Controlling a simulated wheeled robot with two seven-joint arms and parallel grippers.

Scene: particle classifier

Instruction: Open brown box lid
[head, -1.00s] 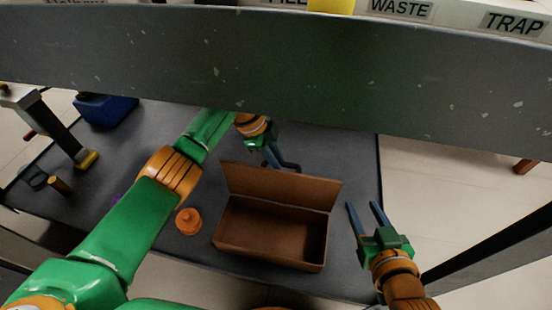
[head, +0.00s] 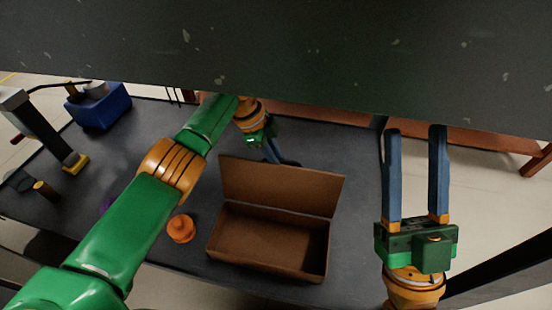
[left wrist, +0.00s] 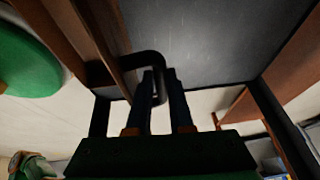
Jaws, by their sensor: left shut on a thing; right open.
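The brown box (head: 262,262) stands on the dark table with its inside showing and empty. Its lid (head: 280,187) is raised, standing up along the box's far side. My left gripper (head: 276,157) is behind the lid and partly hidden by it. The left wrist view shows its fingers shut (left wrist: 160,88) on the dark bent handle (left wrist: 140,58), which is fixed to the brown lid panel (left wrist: 88,40). My right gripper (head: 415,130) is open and empty, to the right of the box, with its fingers pointing up in the picture.
An orange knobbed object (head: 181,230) stands left of the box, near my left arm. A blue bin (head: 100,108) and a dark stand with a yellow foot (head: 75,163) are at the far left. A grey panel (head: 270,50) spans the top of the view.

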